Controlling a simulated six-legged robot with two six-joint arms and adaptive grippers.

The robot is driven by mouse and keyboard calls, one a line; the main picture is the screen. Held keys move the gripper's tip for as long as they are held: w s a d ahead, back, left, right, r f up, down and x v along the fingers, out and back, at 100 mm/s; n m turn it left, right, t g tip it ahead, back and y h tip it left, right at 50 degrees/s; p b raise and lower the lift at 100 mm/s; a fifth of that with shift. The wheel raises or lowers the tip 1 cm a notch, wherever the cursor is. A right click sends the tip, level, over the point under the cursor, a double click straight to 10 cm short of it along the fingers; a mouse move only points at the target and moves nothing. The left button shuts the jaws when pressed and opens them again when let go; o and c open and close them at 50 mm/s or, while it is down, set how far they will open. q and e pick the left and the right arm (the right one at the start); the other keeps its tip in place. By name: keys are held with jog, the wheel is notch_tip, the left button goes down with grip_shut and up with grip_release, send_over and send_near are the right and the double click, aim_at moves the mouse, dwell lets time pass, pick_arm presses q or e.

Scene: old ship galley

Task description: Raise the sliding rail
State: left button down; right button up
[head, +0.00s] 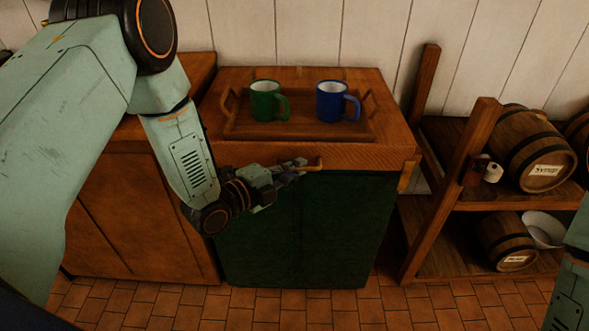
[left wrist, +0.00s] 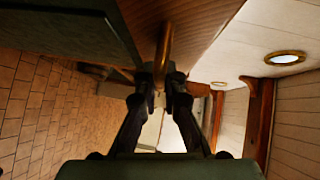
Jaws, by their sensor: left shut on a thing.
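A short brass bar (head: 313,163), which looks like the sliding rail, runs along the front edge of the wooden counter top (head: 390,152), above a dark green front. My left gripper (head: 293,169) reaches in from the left and is shut on it. In the left wrist view the brass bar (left wrist: 166,42) runs down between the two fingertips (left wrist: 163,82). The fingers hide part of the bar. A small brass piece (head: 405,176) sits at the counter's right front corner. My right gripper is not in view.
A wooden tray (head: 237,132) on the counter holds a green mug (head: 264,101) and a blue mug (head: 330,101), both upright. A shelf rack (head: 480,125) with barrels (head: 530,140) and a white bowl (head: 543,230) stands to the right. The tiled floor (head: 300,308) in front shows no objects.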

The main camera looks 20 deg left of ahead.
pick_arm(q)
notch_tip(320, 180, up, 2)
jog(key=shift+p, duration=0.5)
jog(key=shift+w, duration=0.2)
jog(key=c, duration=1.4)
grip_release()
jog(key=shift+s, duration=0.15)
jog(key=shift+c, duration=0.2)
jog(key=shift+f, duration=0.1)
